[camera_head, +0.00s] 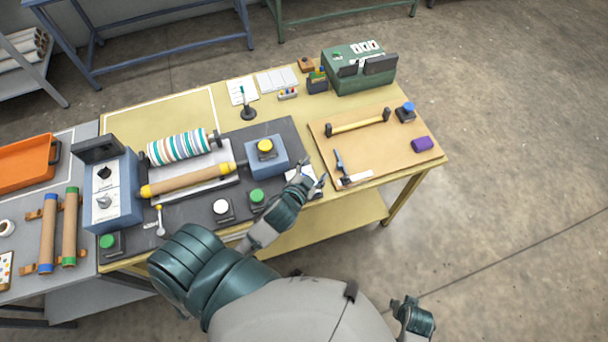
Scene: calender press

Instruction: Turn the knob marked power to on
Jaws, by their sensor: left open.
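A blue control box (125,205) stands at the left end of the press on the yellow table. Its white face carries a black knob (104,172) and, nearer me, a pale grey knob (103,202). The lettering is too small to read, so I cannot tell which is marked power or how either is set. My left gripper (312,171) is open and empty, near the table's front edge between the press and the tan board, well right of both knobs.
The press has a striped roller (178,147) and a tan roller (187,181). A yellow button (265,146), white button (221,207) and green buttons (257,196) stand around it. A tan board (375,145) lies right. An orange tray (25,165) lies on the grey table.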

